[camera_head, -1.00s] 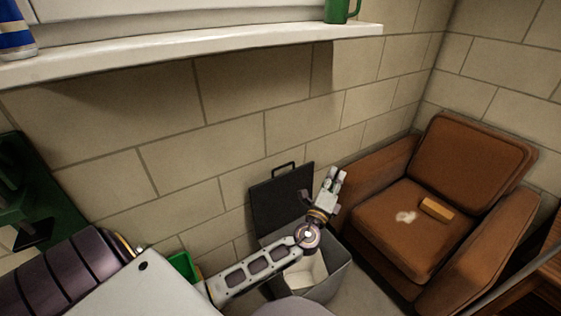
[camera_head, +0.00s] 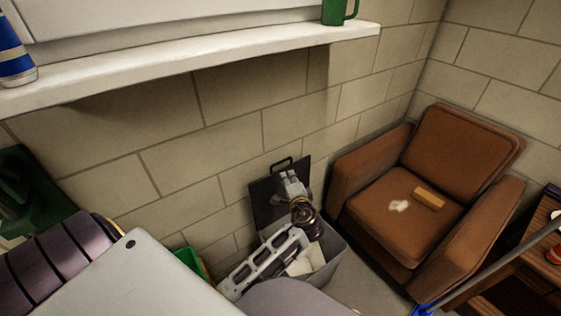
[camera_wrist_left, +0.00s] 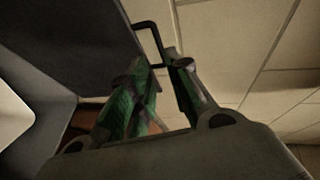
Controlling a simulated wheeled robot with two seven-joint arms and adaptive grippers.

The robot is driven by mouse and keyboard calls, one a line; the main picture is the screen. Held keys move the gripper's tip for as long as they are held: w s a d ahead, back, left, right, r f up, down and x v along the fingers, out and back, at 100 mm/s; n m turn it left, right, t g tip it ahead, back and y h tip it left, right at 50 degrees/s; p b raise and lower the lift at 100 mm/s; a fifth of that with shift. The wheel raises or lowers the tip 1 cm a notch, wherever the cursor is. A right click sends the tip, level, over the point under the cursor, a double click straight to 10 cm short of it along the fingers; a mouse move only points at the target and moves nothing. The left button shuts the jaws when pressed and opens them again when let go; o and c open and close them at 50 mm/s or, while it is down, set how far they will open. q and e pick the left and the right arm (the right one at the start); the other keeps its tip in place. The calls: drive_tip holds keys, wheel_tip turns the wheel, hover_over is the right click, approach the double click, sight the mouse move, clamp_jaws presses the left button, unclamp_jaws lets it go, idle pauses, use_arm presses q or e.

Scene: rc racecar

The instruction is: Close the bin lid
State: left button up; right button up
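The bin (camera_head: 333,268) is a grey box on the floor by the wall, with pale contents inside. Its dark lid (camera_head: 264,205) stands open, tilted up against the wall, with a black loop handle (camera_head: 282,165) at its top edge. My left gripper (camera_head: 287,174) is in front of the lid, just below the handle, and covers part of the lid. In the left wrist view the fingers of the left gripper (camera_wrist_left: 158,62) are apart, and the lid handle (camera_wrist_left: 150,38) shows just beyond the fingertips. I cannot tell whether they touch. The right gripper is not in view.
A brown armchair (camera_head: 452,150) stands close to the right of the bin, with a yellowish block (camera_head: 428,198) on its seat. A white shelf (camera_head: 200,60) runs along the wall above. A green container (camera_head: 190,260) is left of the bin.

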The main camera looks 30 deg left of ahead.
sight(281, 162)
use_arm(q)
drive_tip(key=shift+w+a, duration=0.1)
drive_tip(key=b+x, duration=0.1)
drive_tip(key=x, duration=1.1)
drive_tip(key=shift+x, duration=0.75)
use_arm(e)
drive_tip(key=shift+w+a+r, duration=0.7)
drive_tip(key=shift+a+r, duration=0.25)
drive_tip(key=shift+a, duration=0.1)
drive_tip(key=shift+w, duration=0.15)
use_arm(q)
clamp_jaws()
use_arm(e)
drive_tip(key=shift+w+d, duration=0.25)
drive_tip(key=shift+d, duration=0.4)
